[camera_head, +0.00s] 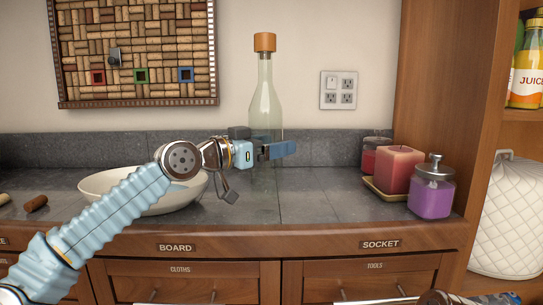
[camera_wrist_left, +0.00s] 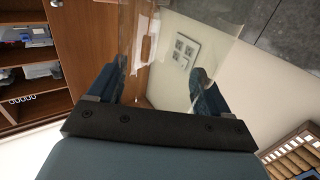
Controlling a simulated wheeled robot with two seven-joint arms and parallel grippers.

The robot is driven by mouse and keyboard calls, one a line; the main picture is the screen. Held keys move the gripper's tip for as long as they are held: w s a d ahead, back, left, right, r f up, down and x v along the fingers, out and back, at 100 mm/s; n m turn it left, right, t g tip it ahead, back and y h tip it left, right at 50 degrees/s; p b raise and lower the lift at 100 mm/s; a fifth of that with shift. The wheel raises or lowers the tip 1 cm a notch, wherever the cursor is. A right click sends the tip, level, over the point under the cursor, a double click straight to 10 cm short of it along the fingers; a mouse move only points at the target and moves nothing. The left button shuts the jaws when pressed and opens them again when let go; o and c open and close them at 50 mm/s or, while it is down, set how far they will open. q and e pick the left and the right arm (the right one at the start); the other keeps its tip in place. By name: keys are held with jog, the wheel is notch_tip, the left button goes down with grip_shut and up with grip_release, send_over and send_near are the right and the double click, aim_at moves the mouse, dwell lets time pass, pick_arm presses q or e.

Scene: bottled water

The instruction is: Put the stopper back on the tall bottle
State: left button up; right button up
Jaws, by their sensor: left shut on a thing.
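The tall bottle (camera_head: 265,100) is clear, slightly green glass and stands upright near the back wall. An orange-brown stopper (camera_head: 265,42) sits on top of its neck. My left gripper (camera_head: 283,150) is shut on the lower part of the bottle, and its fingers hide some of the glass. In the left wrist view, clear glass of the bottle (camera_wrist_left: 165,60) fills the space between the two blue fingers (camera_wrist_left: 160,88). The bottle's base is hard to make out behind the gripper.
A white bowl (camera_head: 105,182) sits on the counter behind my left arm. Brown corks (camera_head: 36,203) lie at the far left. Red candles (camera_head: 398,165) and a purple jar (camera_head: 432,190) stand at the right. The counter (camera_head: 325,195) between the gripper and the candles is clear.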

pick_arm(q)
jog(key=shift+s+f, duration=0.1)
jog(key=shift+f, duration=1)
jog(key=shift+f+b, duration=0.25)
jog(key=shift+b, duration=0.1)
jog(key=o, duration=1.7)
jog(key=shift+r, duration=0.2)
jog(key=shift+a+f, duration=0.1)
jog(key=shift+a, duration=0.15)
jog(key=shift+b+v, duration=1.75)
jog(key=shift+v, duration=4.05)
